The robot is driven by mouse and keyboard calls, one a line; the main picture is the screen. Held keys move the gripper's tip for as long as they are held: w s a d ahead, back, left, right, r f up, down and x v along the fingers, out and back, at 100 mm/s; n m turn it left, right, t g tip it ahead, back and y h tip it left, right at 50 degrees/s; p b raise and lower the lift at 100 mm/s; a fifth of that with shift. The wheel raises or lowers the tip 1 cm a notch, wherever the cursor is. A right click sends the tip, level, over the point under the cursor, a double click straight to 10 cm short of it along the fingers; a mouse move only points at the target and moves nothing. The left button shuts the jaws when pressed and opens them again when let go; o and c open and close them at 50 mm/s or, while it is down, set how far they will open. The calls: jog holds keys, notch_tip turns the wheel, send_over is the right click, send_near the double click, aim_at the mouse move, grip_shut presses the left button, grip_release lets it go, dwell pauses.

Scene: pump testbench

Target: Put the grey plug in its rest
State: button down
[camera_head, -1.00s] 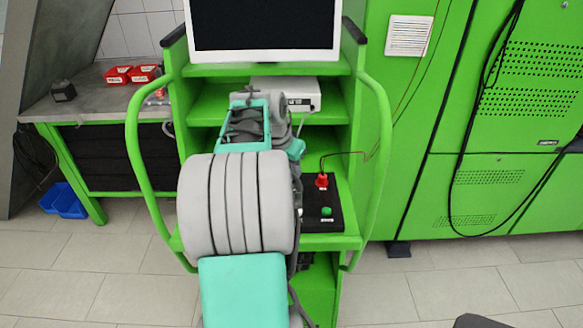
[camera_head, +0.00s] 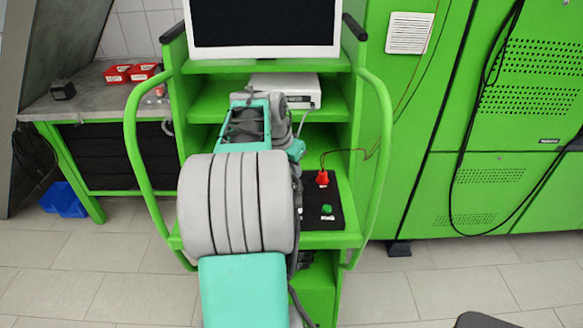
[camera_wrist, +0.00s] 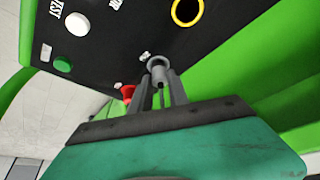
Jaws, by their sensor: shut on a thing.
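My gripper (camera_wrist: 160,92) is shut on the grey plug (camera_wrist: 157,67), which shows between the fingertips in the wrist view. The plug is over the black panel (camera_wrist: 105,38); whether it touches the panel I cannot tell. A ring-edged yellow opening (camera_wrist: 187,11) is in the panel, farther up the picture and apart from the plug. I cannot tell which spot is the plug's rest. In the head view my own arm hides the gripper and the grey plug.
A red plug (camera_head: 322,178) with a thin cable stands on the panel; it also shows beside my fingers in the wrist view (camera_wrist: 127,92). A green button (camera_wrist: 63,64) and a white button (camera_wrist: 77,24) are on the panel. Green cart rails (camera_head: 378,150) flank the shelf.

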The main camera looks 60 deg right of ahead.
jog(key=shift+f+b, duration=0.4)
jog(key=shift+f, duration=0.2)
jog(key=c, duration=1.2)
grip_release()
jog(key=shift+o, duration=0.7)
jog(key=o, duration=0.3)
jog(key=shift+r+p, duration=2.8)
jog(key=shift+r, duration=1.2)
